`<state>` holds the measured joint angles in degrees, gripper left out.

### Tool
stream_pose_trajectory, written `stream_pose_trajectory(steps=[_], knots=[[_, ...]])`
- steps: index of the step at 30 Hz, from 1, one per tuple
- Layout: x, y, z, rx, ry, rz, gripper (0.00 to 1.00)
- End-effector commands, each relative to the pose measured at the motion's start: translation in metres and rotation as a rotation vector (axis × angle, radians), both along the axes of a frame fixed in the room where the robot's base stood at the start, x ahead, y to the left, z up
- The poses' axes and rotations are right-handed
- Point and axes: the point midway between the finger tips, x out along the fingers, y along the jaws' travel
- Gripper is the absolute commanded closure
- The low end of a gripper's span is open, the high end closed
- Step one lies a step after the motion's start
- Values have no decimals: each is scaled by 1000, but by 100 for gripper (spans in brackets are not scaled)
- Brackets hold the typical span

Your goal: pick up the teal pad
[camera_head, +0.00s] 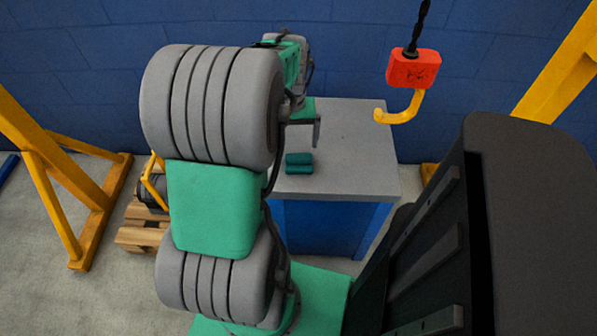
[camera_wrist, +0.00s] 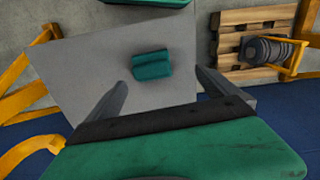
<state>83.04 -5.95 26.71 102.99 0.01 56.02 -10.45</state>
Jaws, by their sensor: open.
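The teal pad (camera_head: 299,163) lies on the grey top of a blue-sided table (camera_head: 350,150), near its left side in the head view. In the wrist view the teal pad (camera_wrist: 151,64) lies beyond my fingertips, between their lines, with a groove or step along it. My gripper (camera_wrist: 160,84) is open and empty, with its two fingers spread wide. In the head view my gripper (camera_head: 312,130) is partly hidden behind my arm and hangs over the table, apart from the pad.
A red hoist block with a yellow hook (camera_head: 413,68) hangs above the table's right side. Yellow frames stand at left (camera_head: 45,170) and right (camera_head: 560,65). A wooden pallet (camera_head: 140,228) with a grey motor-like part sits left of the table. The rest of the tabletop is clear.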

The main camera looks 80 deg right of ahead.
Motion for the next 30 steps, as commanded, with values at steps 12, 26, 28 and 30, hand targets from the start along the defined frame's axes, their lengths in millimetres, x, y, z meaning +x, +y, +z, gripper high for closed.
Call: stream_pose_trajectory(steps=[12,26,28,30], knots=[[-17,-3,-56,8,0,-28,2],[-18,-4,-82,4,0,-27,8],[-18,-4,-82,4,0,-27,14],[-18,-4,-82,4,0,-27,20]])
